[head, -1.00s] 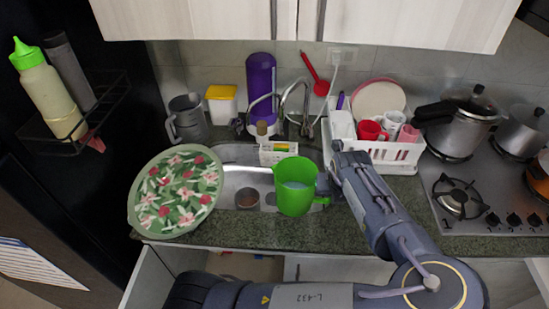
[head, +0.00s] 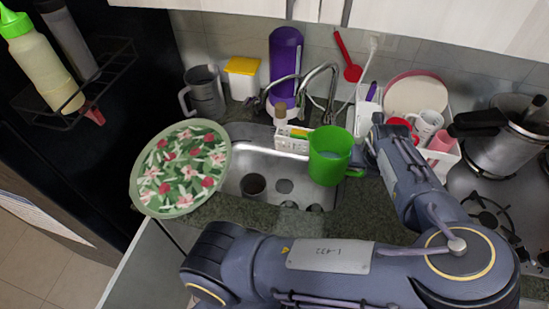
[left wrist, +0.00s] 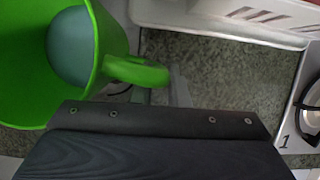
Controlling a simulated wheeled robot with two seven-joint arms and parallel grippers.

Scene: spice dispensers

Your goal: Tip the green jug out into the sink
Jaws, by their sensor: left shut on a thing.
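The green jug (head: 329,158) hangs over the right part of the steel sink (head: 262,162), upright or nearly so, with a pale bluish content showing inside. It also shows at the upper left of the left wrist view (left wrist: 112,60), its handle toward me. My left gripper (head: 360,170) is at the handle on the jug's right side and is shut on it; the fingertips are mostly hidden in the head view. In the left wrist view my left gripper (left wrist: 178,92) meets the handle. My right gripper is not in view.
A floral plate (head: 181,168) overlaps the sink's left side. The faucet (head: 331,85), a small white caddy (head: 292,142) and a purple bottle (head: 286,62) are behind. A white dish rack (head: 447,160) stands to the right.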

